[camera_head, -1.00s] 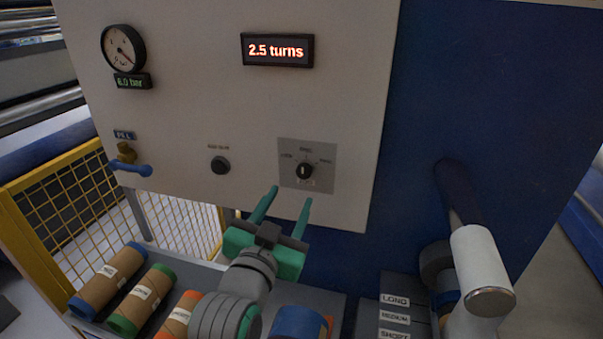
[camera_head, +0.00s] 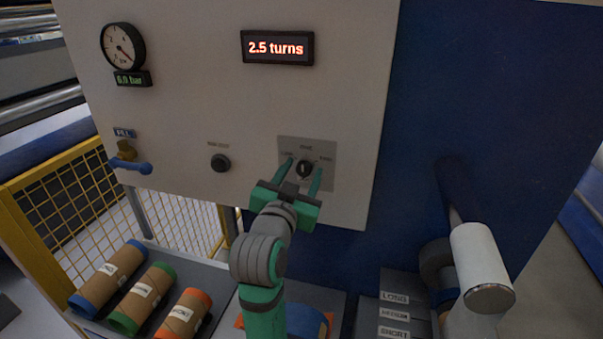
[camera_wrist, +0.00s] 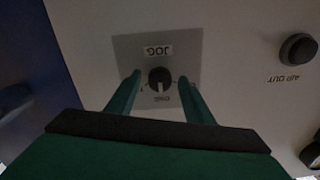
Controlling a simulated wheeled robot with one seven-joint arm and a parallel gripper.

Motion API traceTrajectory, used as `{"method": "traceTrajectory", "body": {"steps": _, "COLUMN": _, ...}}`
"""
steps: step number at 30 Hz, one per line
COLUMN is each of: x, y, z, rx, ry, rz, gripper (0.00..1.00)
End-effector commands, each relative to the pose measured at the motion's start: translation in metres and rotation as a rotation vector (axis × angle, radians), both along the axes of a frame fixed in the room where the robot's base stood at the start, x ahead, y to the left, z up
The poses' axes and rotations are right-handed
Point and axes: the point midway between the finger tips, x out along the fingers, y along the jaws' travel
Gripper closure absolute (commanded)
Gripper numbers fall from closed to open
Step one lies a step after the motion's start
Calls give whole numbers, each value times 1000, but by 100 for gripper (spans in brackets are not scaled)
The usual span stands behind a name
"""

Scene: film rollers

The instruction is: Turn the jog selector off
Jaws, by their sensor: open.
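The jog selector (camera_head: 305,169) is a small black knob with a pale pointer mark on a grey square plate (camera_head: 325,148) on the light control panel. Labels ring the knob. In the wrist view the knob (camera_wrist: 159,79) sits between the two green fingertips, and the plate (camera_wrist: 190,50) reads "JOG" and "ONE". There its pale mark points toward "ONE". My gripper (camera_head: 305,166) is open, with one finger on each side of the knob. I cannot tell whether the fingers touch it.
A black air-out button (camera_head: 220,163) lies left of the selector. A blue-handled valve (camera_head: 130,165) and a gauge (camera_head: 123,46) are further left. The display (camera_head: 277,49) reads 2.5 turns.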

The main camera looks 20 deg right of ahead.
Motion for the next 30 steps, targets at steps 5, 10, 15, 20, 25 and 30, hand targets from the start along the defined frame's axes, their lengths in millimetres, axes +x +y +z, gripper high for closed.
{"method": "traceTrajectory", "body": {"steps": 5, "x": 0, "y": 0, "z": 0, "rx": 0, "ry": 0, "rz": -1, "gripper": 60}}
{"method": "traceTrajectory", "body": {"steps": 10, "x": -1, "y": 0, "z": 0, "rx": 0, "ry": 0, "rz": -1, "gripper": 94}}
{"method": "traceTrajectory", "body": {"steps": 15, "x": 0, "y": 0, "z": 0, "rx": -4, "ry": 3, "rz": -1, "gripper": 94}}
{"method": "traceTrajectory", "body": {"steps": 20, "x": 0, "y": 0, "z": 0, "rx": -32, "ry": 22, "rz": -1, "gripper": 93}}
{"method": "traceTrajectory", "body": {"steps": 25, "x": 0, "y": 0, "z": 0, "rx": -103, "ry": 70, "rz": -1, "gripper": 93}}
{"method": "traceTrajectory", "body": {"steps": 30, "x": 0, "y": 0, "z": 0, "rx": -216, "ry": 147, "rz": -1, "gripper": 93}}
